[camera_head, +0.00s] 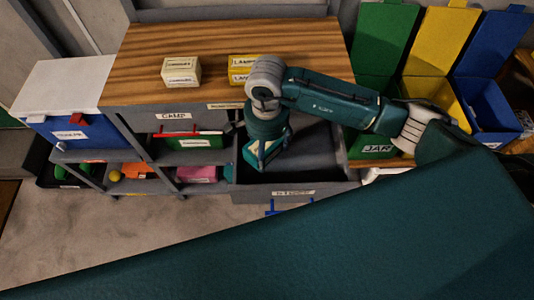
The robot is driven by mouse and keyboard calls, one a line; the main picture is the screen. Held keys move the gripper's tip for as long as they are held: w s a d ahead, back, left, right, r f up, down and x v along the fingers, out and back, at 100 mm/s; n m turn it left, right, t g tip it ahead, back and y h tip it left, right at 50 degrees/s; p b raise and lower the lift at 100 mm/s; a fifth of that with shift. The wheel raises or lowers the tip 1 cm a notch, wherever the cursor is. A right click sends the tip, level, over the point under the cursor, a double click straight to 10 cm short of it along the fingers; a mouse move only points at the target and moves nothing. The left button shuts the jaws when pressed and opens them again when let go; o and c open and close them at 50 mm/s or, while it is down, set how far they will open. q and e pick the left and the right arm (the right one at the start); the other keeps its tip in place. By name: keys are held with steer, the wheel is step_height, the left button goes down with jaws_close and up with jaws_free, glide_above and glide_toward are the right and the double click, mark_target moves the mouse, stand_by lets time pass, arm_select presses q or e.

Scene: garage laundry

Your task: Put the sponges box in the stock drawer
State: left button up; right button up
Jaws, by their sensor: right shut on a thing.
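My right gripper (268,156) points down over the open grey stock drawer (335,190), whose front label is blurred. It is shut on a small pale thing, which I take to be the sponges box (266,151); the fingers hide most of it and no label can be read. The box is above the drawer's dark inside, seemingly within its walls; whether it touches the bottom I cannot tell. My right arm comes in from the right across the worktop. My left gripper is not in view.
The wooden worktop (225,50) bears a cream labelled box (181,71) and a yellow labelled box (240,70). Left are a blue bin (70,133) with a white lid and shelves with a green box (190,141). Green, yellow and blue (490,100) bins stand right.

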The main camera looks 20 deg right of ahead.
step_height(320, 180, down, 3)
steer(key=shift+s+f+p, duration=0.1)
steer(key=shift+f+p, duration=0.1)
steer(key=shift+p, duration=0.15)
steer(key=shift+f, duration=0.55)
steer(key=o, duration=1.2)
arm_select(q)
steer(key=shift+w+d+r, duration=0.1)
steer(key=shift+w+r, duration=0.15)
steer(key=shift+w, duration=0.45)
